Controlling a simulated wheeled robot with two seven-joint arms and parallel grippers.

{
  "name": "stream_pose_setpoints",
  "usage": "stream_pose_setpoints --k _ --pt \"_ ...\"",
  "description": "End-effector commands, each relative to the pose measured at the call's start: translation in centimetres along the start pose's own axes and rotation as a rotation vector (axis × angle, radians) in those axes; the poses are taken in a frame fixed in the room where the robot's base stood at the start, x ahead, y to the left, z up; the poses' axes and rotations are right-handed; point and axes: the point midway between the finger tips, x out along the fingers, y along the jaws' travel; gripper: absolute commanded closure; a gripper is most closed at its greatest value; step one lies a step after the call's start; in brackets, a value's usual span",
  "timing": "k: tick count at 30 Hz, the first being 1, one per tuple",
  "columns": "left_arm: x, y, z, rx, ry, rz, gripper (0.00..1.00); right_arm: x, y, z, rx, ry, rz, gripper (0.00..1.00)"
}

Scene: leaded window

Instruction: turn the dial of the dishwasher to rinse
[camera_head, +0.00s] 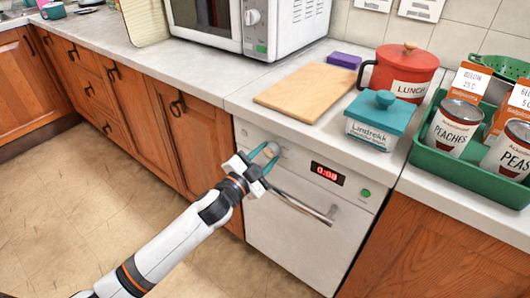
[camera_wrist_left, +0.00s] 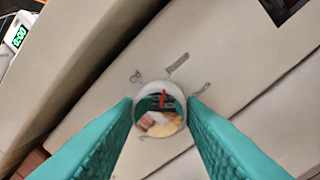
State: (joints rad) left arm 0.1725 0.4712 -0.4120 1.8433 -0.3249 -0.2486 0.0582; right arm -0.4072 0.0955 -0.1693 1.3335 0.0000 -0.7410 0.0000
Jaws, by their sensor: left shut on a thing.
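The white dishwasher (camera_head: 285,235) stands under the counter, its door closed. Its round dial (camera_head: 272,150) is at the upper left of the front panel, partly hidden by my fingers. My left gripper (camera_head: 263,166) is shut on the dial. In the left wrist view the shiny dial (camera_wrist_left: 160,112) sits between the teal fingertips, one on each side. A red pointer mark shows on the dial, aimed roughly up in that picture. Small grey symbols (camera_wrist_left: 178,66) surround it; which one stands for rinse I cannot tell. My right gripper is not in view.
The dishwasher has a red-lit display (camera_head: 327,174), a green button (camera_head: 365,193) and a bar handle (camera_head: 305,207) below the dial. On the counter above are a cutting board (camera_head: 304,89), a teal-lidded box (camera_head: 378,120) and a microwave (camera_head: 290,25). The floor in front is clear.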

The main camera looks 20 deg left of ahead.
Motion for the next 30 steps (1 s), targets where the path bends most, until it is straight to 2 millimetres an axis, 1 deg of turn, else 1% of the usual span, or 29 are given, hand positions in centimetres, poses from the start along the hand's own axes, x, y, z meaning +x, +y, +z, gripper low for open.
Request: stream_pose_setpoints --k 3,9,23,24,27,30 --pt "0.0 0.1 0.1 0.046 -0.005 0.000 0.86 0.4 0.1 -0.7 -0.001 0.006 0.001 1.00" --pt "0.0 0.1 0.1 0.087 -0.007 0.000 0.86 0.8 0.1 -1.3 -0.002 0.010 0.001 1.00" --pt "0.0 0.0 0.1 0.096 -0.008 0.000 0.86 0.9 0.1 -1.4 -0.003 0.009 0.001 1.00" --pt "0.0 0.0 0.1 0.096 -0.008 0.000 0.57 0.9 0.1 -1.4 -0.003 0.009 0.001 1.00" --pt "0.0 0.0 0.1 0.096 -0.008 0.000 0.42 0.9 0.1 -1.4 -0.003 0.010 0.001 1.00" --pt "0.0 0.0 0.0 0.095 -0.007 -0.001 0.42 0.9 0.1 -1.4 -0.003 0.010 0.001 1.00"
